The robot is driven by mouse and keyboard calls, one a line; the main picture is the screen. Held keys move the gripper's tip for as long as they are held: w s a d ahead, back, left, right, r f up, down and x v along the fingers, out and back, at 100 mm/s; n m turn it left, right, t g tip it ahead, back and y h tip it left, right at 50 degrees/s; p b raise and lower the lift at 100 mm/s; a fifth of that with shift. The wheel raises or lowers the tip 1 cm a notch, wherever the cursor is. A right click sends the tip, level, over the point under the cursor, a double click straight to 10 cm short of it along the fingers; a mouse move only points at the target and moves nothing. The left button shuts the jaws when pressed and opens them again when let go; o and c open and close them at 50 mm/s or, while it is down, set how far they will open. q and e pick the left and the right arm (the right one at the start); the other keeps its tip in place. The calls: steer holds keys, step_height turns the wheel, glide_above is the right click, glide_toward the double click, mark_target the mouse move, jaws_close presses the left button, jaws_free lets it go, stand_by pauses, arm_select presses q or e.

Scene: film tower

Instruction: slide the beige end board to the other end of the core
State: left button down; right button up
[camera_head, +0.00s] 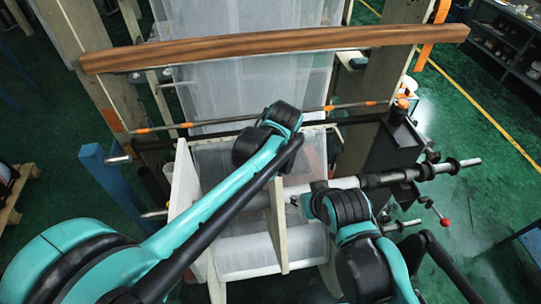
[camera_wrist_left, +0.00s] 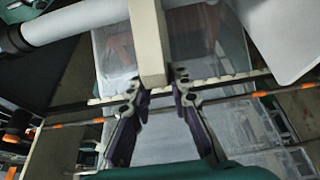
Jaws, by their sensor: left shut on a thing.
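The beige end board (camera_head: 278,228) stands upright across the core (camera_head: 340,184), around the middle of the roll frame. In the left wrist view the beige board (camera_wrist_left: 149,45) runs up from between the fingers of my left gripper (camera_wrist_left: 158,88), which is shut on its edge. In the head view my left arm comes in from the left and its own wrist hides that gripper. A pale end panel (camera_head: 183,190) stands at the left of the core. My right gripper (camera_head: 304,201) is beside the core, right of the beige board; its fingers are too small to read.
A thin rod with orange collars (camera_head: 260,118) runs behind the core. The core's metal shaft (camera_head: 445,168) sticks out right, near a lever with a red knob (camera_head: 445,222). A blue post (camera_head: 112,190) stands left.

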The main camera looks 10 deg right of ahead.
arm_select(q)
steer(key=shift+s+f, duration=0.1)
steer(key=d, duration=1.4)
steer(key=shift+s, duration=0.25)
stand_by(0.4)
